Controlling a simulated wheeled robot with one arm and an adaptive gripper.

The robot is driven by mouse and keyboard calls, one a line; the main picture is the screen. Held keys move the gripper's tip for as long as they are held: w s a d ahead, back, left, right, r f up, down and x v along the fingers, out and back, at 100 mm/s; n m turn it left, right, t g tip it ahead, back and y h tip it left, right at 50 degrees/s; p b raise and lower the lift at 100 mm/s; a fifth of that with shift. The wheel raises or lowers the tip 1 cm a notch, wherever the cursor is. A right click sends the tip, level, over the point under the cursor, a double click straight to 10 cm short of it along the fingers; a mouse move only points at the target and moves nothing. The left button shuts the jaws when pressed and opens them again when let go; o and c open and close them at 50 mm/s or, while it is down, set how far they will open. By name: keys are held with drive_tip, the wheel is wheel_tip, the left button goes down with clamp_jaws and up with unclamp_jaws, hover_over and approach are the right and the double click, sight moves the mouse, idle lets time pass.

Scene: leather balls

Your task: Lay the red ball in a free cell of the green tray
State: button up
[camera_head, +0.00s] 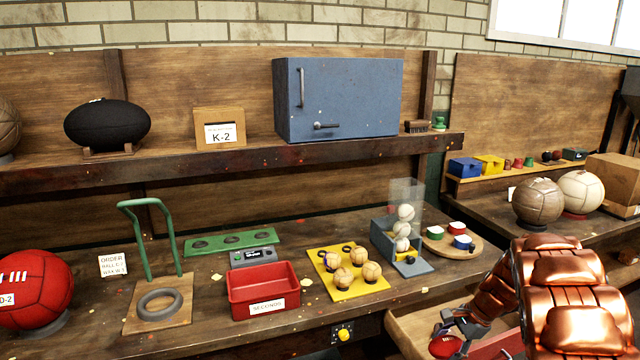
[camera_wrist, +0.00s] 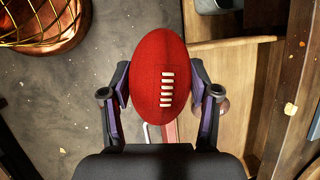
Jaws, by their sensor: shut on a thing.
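The red ball is oval with white laces. In the wrist view the red ball (camera_wrist: 155,62) sits between both fingers of my gripper (camera_wrist: 160,92), which is shut on its sides. In the head view my gripper (camera_head: 458,328) is at the lower right, low by the bench's front edge, with part of the red ball (camera_head: 445,347) showing at the bottom. The green tray (camera_head: 262,236) lies flat at the back of the bench, left of centre, well apart from my gripper. Its several round dark cells look empty.
A green upright stand (camera_head: 148,240) is left of the tray. A shelf (camera_head: 230,160) overhangs behind.

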drive_tip(key=s+a+r+n+g+h, duration=0.1)
drive_tip(key=a+r+n+g, duration=0.1)
drive_tip(key=a+n, duration=0.5)
drive_tip(key=s+a+r+n+g+h, duration=0.1)
drive_tip(key=s+a+r+n+g, duration=0.1)
drive_tip(key=a+n, duration=0.6)
drive_tip(key=shift+a+g, duration=0.55)
drive_tip(key=shift+g, duration=0.25)
